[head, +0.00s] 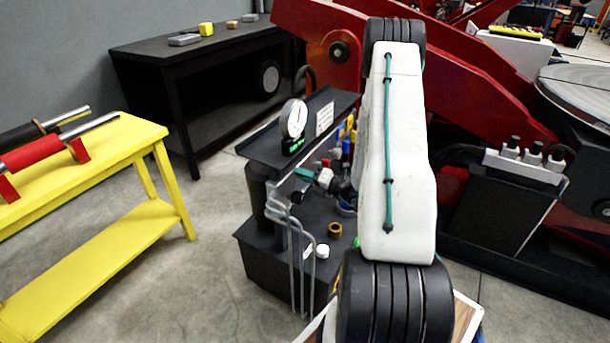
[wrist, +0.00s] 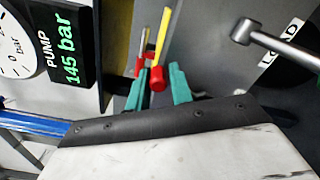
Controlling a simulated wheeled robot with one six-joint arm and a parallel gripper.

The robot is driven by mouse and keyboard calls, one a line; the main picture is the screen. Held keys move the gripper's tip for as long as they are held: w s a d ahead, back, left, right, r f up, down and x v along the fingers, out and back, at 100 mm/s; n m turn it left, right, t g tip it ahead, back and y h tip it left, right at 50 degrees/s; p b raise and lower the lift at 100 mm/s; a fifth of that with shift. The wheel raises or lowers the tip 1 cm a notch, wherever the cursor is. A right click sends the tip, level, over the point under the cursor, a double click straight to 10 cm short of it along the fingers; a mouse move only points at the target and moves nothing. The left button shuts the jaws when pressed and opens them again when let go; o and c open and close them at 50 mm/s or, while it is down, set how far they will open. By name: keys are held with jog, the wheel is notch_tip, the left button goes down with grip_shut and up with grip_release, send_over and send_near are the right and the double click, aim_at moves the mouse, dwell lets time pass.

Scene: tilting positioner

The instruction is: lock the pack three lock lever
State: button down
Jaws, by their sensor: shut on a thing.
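In the wrist view, my gripper (wrist: 159,72) has its two teal fingers either side of a lever with a red knob and yellow shaft (wrist: 158,78). It is shut on this lever. No marking showing which pack the lever belongs to can be read. A second red piece with a pale shaft (wrist: 143,63) stands close beside the left finger.
A pressure gauge (wrist: 18,45) stands beside a pump display (wrist: 75,45) reading 145 bar. A yellow bench (head: 90,160) stands left; red machine arms (head: 460,75) are behind. Floor between bench and unit is clear.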

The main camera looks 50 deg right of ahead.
jog(key=c, duration=1.3)
grip_release()
jog(key=shift+a+f, duration=0.1)
jog(key=shift+a, duration=0.15)
jog(key=shift+d, duration=0.1)
jog(key=shift+s+d, duration=0.1)
jog(key=v, duration=0.7)
jog(key=shift+s, duration=0.3)
